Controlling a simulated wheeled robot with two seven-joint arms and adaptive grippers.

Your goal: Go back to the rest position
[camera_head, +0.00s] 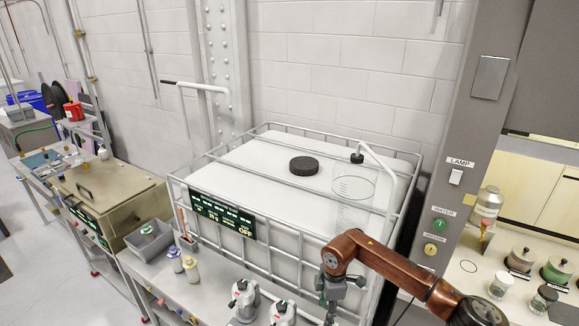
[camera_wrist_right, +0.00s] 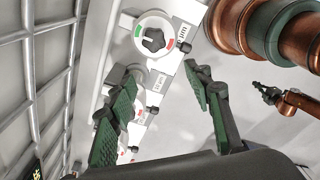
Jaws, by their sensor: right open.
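My right arm, copper-coloured, comes in from the right in the head view and bends down at its wrist. My right gripper (camera_head: 333,300) hangs below that wrist, in front of the white caged tank (camera_head: 240,165). In the right wrist view its two green-padded fingers (camera_wrist_right: 165,115) stand wide apart with nothing held between them. Another copper arm end with a small dark gripper (camera_wrist_right: 265,93) shows at the right of the wrist view, apparently my left one; it is too small to tell its jaws. No left arm shows in the head view.
White valves with dark knobs (camera_head: 243,298) stand on the bench close to my right gripper; one dial (camera_wrist_right: 154,36) shows beyond the fingers. Bottles (camera_head: 191,268) and a grey bin (camera_head: 148,240) sit left. A lamp switch panel (camera_head: 455,177) and a jar counter are at right.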

